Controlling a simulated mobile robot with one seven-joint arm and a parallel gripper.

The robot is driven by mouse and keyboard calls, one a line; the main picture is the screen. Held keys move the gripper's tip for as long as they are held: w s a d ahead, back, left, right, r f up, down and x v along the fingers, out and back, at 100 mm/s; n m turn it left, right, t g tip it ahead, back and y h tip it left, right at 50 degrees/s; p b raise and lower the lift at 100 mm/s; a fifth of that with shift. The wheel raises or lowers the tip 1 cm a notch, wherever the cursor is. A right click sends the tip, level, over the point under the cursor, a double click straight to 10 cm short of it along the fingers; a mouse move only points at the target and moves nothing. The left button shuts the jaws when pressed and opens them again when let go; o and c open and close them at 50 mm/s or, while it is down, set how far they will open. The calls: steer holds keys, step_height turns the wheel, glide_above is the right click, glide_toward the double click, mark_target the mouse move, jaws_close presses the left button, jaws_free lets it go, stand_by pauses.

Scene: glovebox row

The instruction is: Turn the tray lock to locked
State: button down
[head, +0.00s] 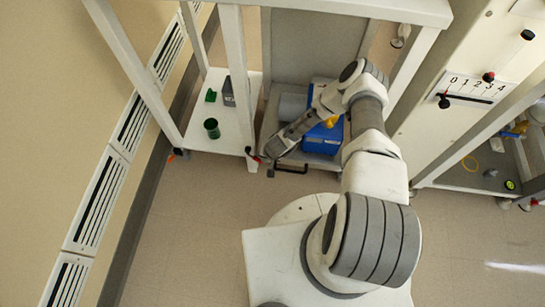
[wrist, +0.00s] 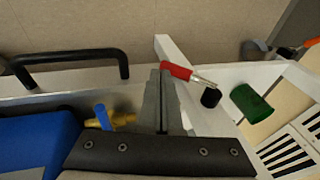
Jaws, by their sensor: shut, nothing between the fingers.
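The tray lock (head: 256,158) appears to be the small red-handled lever at the front of the white post, beside the tray's front left corner. In the wrist view its red grip (wrist: 175,70) and metal shaft lie slanted, just right of my fingertips. My gripper (head: 270,152) is shut and empty; its fingers stand together in the wrist view (wrist: 161,75). The fingertips are very close to the red grip; I cannot tell whether they touch. The tray's black handle (head: 290,170) sticks out at the front and shows in the wrist view (wrist: 72,60). Lock markings are not visible.
A blue box (head: 325,137) with yellow and blue parts beside it rests on the tray. A white shelf at left holds a green cup (head: 212,128) and a dark box (head: 228,92). White posts flank the tray. The floor (head: 190,220) in front is clear.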

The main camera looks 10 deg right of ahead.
steer(key=shift+a+f+b, duration=0.1)
steer(key=shift+f+b, duration=0.25)
steer(key=shift+f, duration=0.2)
stand_by(0.5)
